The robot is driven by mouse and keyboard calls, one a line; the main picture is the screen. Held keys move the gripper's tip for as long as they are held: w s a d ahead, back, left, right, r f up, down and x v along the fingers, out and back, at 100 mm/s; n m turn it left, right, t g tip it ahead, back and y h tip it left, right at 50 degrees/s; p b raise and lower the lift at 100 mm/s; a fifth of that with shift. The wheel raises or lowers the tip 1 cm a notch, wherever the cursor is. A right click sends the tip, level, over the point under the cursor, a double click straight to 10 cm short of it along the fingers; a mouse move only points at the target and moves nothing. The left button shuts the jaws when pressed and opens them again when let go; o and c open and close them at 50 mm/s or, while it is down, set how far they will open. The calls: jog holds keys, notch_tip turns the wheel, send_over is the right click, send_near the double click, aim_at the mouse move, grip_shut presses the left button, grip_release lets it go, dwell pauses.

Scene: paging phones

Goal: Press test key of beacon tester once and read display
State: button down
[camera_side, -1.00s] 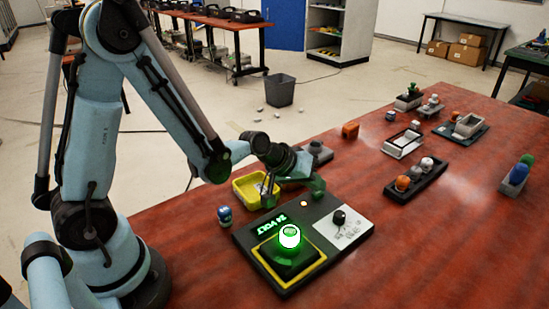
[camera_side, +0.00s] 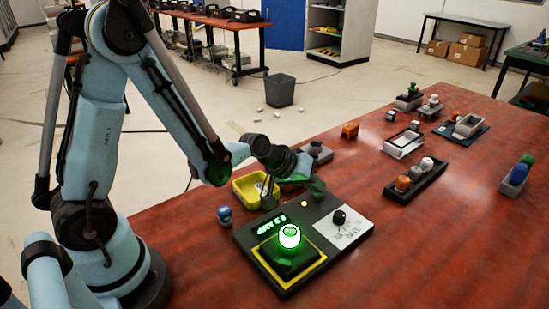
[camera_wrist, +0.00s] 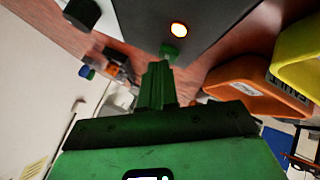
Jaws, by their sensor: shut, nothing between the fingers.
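The beacon tester is a dark box (camera_side: 246,235) on the red table. A lit beacon (camera_side: 290,237), green with a white top, stands in its yellow-bordered square. Its green display (camera_side: 269,226) is lit; the small text is hard to read from here, perhaps a number and AMPS. A small warm lamp (camera_side: 304,204) glows; it also shows in the wrist view (camera_wrist: 179,30). My gripper (camera_side: 318,187) is shut and empty over the tester's far edge. In the wrist view, a round green key (camera_wrist: 169,50) lies just beyond its fingertips (camera_wrist: 160,67); I cannot tell whether they touch.
A black knob (camera_side: 339,217) sits on the tester's pale plate. A yellow bin (camera_side: 247,188) stands behind it, with an orange bin (camera_wrist: 252,100) showing in the wrist view. A blue beacon (camera_side: 224,215) stands at left, a dark tray (camera_side: 417,187) at right. The table's front right is clear.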

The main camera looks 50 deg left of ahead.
aim_at(314, 194)
jog(key=shift+r, duration=0.8)
jog(key=shift+r, duration=2.5)
jog(key=s+a+r+m+g+y, duration=0.1)
jog(key=s+r+m, duration=0.1)
jog(key=s, duration=0.5)
jog(key=s+a+r+m+y, duration=0.1)
jog(key=s+a+r+m, duration=0.1)
jog(key=s, duration=0.5)
jog(key=shift+s+r+m+g+y, duration=0.15)
jog(key=shift+s+m+g+y, duration=0.25)
jog(key=shift+m, duration=0.3)
